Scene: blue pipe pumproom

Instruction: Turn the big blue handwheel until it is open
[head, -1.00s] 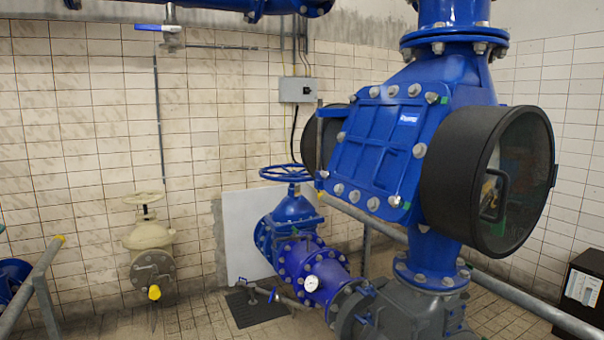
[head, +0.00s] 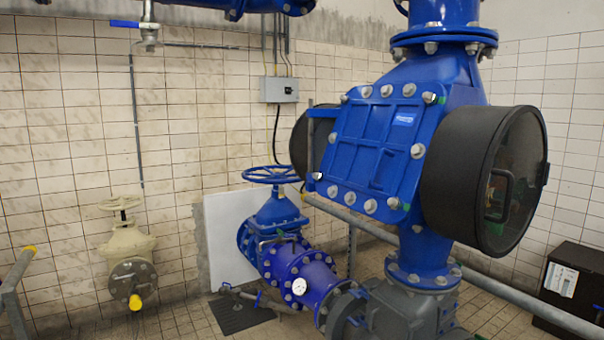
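The big blue handwheel (head: 272,175) sits flat on top of a blue gate valve (head: 278,212), left of the picture's middle. Its rim and spokes show from slightly above, and its right side comes close to the black drum behind it. Blue flanged pipe (head: 300,268) with a white round gauge (head: 299,286) runs from the valve toward the front right. My gripper is not in the head view. Nothing shows touching the wheel.
A large blue valve body (head: 375,150) with a black drum (head: 484,180) fills the right. A grey rail (head: 470,278) crosses the lower right. A cream valve (head: 127,240) stands at left. A black box (head: 570,285) stands far right. Open tiled floor shows at lower left.

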